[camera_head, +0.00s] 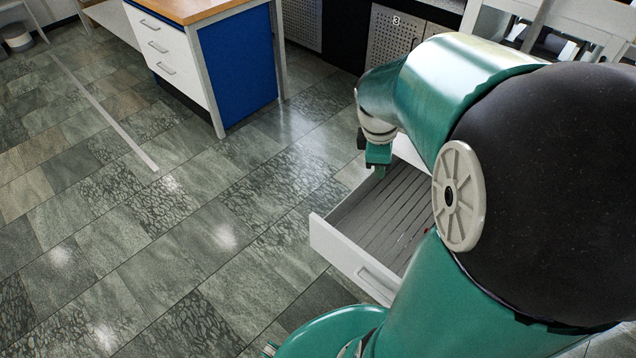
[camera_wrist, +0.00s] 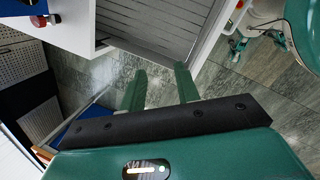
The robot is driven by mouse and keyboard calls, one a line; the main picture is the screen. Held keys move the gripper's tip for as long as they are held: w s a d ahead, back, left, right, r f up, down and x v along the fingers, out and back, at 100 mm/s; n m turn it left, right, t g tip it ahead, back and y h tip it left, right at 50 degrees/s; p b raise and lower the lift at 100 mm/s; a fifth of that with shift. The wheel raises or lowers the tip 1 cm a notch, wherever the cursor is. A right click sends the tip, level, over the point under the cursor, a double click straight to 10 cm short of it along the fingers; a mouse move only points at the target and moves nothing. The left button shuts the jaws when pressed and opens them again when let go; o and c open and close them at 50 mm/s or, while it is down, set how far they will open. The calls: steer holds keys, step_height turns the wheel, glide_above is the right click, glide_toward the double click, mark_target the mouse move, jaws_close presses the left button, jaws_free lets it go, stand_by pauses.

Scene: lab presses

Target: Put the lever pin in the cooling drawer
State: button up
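The open drawer (camera_head: 350,256) is white with a grey slatted floor, right of centre in the head view; my arm hides its right side. Its slatted floor (camera_wrist: 160,28) fills the top of the wrist view. A tiny red spot (camera_head: 427,231) shows inside the drawer beside my arm, and a small red bit (camera_wrist: 239,5) shows near the top edge of the wrist view. I cannot tell whether either is the lever pin. My gripper (camera_head: 378,168) hangs above the drawer's far end. In the wrist view my gripper (camera_wrist: 160,69) has its fingers apart with nothing between them.
A red and black knob-like part (camera_wrist: 45,20) sits on a white surface at the upper left of the wrist view. A blue and white cabinet (camera_head: 235,70) with a wooden top stands at the back. Perforated doors (camera_head: 392,38) are behind.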

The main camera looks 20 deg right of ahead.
steer(key=s+a+r+m+t+y, duration=0.1)
steer(key=s+a+r+m, duration=0.3)
steer(key=a, duration=0.5)
steer(key=s+a+r+m+t+y, duration=0.1)
steer(key=s+a+r+m+t, duration=0.2)
steer(key=a+r+m, duration=0.3)
steer(key=s+a, duration=0.1)
steer(key=a, duration=0.2)
steer(key=shift+s+a+r+m+t+y, duration=0.25)
steer(key=shift+a+r+m+t+y, duration=0.05)
steer(key=shift+a+m+y, duration=0.1)
steer(key=shift+d, duration=0.2)
